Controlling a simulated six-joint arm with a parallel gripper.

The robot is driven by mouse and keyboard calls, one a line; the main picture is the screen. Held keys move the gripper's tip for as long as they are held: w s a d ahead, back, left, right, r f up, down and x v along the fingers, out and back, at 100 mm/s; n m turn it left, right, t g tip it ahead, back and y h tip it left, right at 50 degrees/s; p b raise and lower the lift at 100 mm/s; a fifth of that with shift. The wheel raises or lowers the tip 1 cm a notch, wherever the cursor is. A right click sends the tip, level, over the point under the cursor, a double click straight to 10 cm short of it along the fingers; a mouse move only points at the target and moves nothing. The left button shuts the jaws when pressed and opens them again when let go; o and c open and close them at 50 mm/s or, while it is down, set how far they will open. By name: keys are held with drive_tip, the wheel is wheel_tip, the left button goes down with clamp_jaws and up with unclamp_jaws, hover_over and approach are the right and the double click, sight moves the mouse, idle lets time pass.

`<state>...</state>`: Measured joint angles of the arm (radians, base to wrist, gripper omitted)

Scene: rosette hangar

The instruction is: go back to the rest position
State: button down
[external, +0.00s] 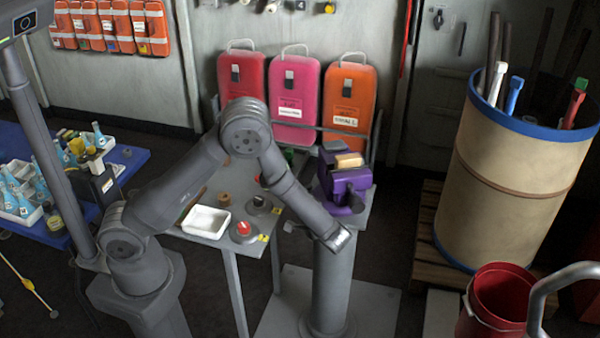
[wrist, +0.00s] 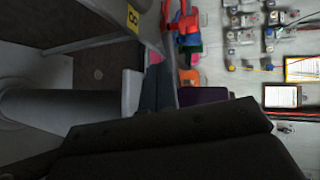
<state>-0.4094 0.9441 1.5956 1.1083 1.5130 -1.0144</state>
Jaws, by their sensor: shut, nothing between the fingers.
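My gripper (external: 341,240) is at the lower end of my forearm, in front of the grey pedestal and just below the purple machine (external: 345,190). It looks empty and shut, though its fingertips are small and hard to make out in the external view. My arm is bent, with its elbow raised over the small table and the forearm sloping down to the right. In the wrist view a large dark part of my gripper fills the bottom, and a patch of purple (wrist: 203,95) shows just beyond it.
The small grey table (external: 232,262) carries a white tray (external: 206,221) and a red knob (external: 243,228). Red, pink and orange cases (external: 347,95) stand behind. A large drum (external: 510,190) and a red bucket (external: 494,305) are at right. A blue table (external: 125,157) is at left.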

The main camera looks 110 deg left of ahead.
drive_tip(key=x, duration=0.3)
drive_tip(key=r+x, duration=0.1)
drive_tip(key=x, duration=0.1)
drive_tip(key=shift+s+a+f, duration=0.1)
drive_tip(key=shift+s+a, duration=0.1)
drive_tip(key=shift+a, duration=0.25)
drive_tip(key=c, duration=2.2)
unclamp_jaws()
